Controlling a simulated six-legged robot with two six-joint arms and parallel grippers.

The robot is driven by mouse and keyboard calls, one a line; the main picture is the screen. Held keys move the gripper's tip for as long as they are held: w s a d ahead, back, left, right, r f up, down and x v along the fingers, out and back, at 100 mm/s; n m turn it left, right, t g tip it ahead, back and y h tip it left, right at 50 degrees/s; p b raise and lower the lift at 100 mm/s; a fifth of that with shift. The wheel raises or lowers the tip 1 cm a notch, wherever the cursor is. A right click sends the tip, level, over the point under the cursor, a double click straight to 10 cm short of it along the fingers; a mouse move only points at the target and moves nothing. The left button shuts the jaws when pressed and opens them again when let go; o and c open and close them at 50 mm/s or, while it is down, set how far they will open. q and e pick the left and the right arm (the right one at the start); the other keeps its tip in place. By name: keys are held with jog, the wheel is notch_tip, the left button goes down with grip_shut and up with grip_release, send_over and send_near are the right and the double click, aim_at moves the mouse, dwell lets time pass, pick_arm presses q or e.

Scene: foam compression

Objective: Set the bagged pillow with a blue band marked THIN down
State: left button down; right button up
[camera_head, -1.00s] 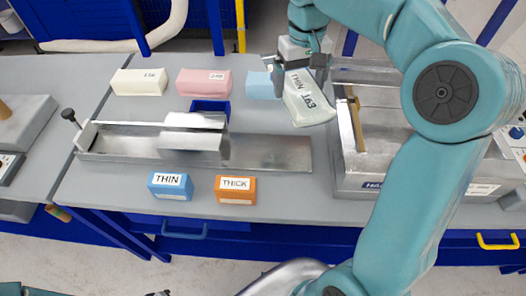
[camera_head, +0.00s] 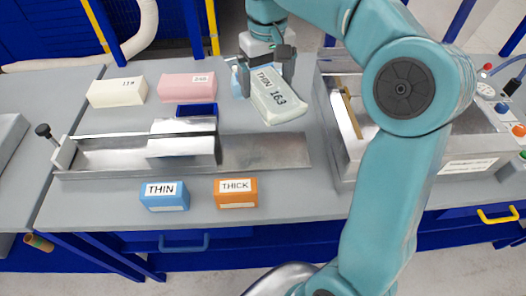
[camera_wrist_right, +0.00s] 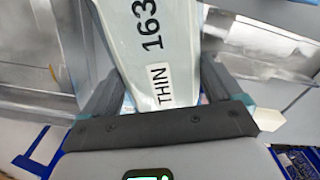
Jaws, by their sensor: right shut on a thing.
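The bagged pillow (camera_head: 280,98) is pale greenish white, with a label reading THIN and the number 163. My right gripper (camera_head: 267,70) is shut on its upper end and holds it tilted, its free end toward the front. In the head view it shows over the back of the bench, beyond the long metal fixture. I cannot tell whether it touches the bench. In the right wrist view the pillow (camera_wrist_right: 150,45) lies between the two fingers of my right gripper (camera_wrist_right: 158,92). No blue band shows clearly. My left gripper is not in view.
A blue THIN block (camera_head: 164,196) and an orange THICK block (camera_head: 236,192) stand at the front. Cream (camera_head: 117,92), pink (camera_head: 187,87) and partly hidden light blue (camera_head: 238,82) blocks stand behind the metal fixture (camera_head: 265,152). A metal machine (camera_head: 450,150) stands to the right.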

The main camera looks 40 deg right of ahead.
jog(key=shift+s+f, duration=0.15)
jog(key=b, duration=0.2)
send_over(265, 149)
notch_tip(265, 149, down, 15)
jog(key=shift+s+f, duration=0.1)
notch_tip(265, 149, down, 4)
jog(key=shift+f, duration=0.45)
jog(key=shift+f, duration=0.1)
jog(key=o, duration=0.5)
